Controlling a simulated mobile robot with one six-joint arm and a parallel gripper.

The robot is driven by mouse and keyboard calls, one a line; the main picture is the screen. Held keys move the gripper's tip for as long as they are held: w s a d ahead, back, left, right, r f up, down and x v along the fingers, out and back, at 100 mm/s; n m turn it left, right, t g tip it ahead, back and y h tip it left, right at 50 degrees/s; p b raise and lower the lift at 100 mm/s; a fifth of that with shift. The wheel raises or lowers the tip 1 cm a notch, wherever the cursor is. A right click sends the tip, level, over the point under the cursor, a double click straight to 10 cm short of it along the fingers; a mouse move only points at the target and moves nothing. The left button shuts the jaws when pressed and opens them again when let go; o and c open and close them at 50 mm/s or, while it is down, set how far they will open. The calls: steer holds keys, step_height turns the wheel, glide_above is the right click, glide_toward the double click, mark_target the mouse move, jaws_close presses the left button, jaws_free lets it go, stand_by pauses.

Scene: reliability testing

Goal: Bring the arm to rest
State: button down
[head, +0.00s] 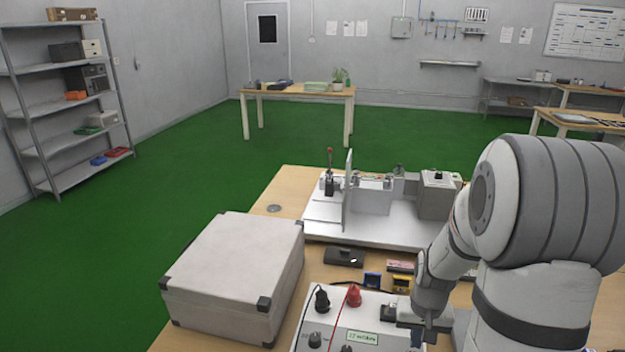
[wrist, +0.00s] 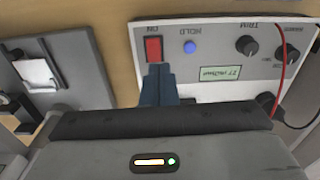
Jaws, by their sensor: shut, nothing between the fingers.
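My arm (head: 545,205) reaches down from the right of the head view over the wooden table. My gripper (wrist: 158,72) is shut and empty in the wrist view. Its fingertips lie just below the red ON switch (wrist: 153,49) of the white control box (wrist: 215,80). I cannot tell if they touch the box. In the head view the wrist end hangs low over the right part of this box (head: 330,322), and the fingertips cannot be made out there.
A grey case (head: 235,270) stands left of the box. Behind is a white test fixture (head: 375,225) with an upright plate and a red-tipped lever (head: 330,165). Green floor to the left is clear.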

steer(key=s+a+r+n+t, duration=0.1)
steer(key=s+a+r, duration=0.4)
steer(key=r, duration=0.3)
steer(key=s+a+r+n+t, duration=0.2)
steer(key=s+a+r, duration=0.4)
steer(key=r, duration=0.3)
steer(key=shift+s, duration=0.7)
